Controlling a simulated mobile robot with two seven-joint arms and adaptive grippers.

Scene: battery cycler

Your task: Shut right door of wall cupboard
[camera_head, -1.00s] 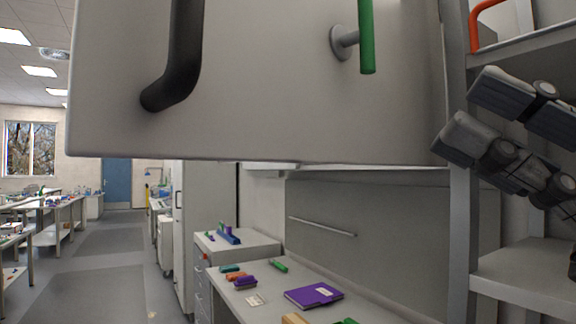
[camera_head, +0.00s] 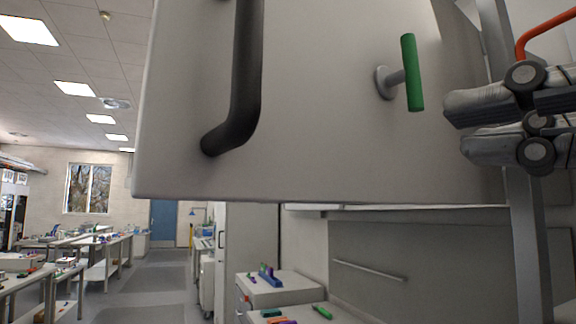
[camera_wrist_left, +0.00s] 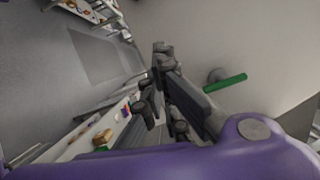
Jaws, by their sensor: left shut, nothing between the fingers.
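A large pale grey door panel of the wall cupboard (camera_head: 310,110) fills the upper middle of the head view, standing open close to me. It carries a thick black bar handle (camera_head: 246,80) at its left and a green peg on a grey knob (camera_head: 413,72) at its right. My left gripper (camera_head: 458,124) is shut and empty, to the right of the green peg and apart from it, in front of a grey upright post. In the left wrist view the gripper (camera_wrist_left: 153,82) shows beside the door face (camera_wrist_left: 265,45) and the green peg (camera_wrist_left: 226,83). My right gripper is not in view.
A grey upright post (camera_head: 527,240) stands at the right, with an orange-red bar (camera_head: 545,32) near its top. Below the door are a bench with small coloured items and a drawer unit (camera_head: 283,290). Open aisle floor (camera_head: 152,280) lies at the left.

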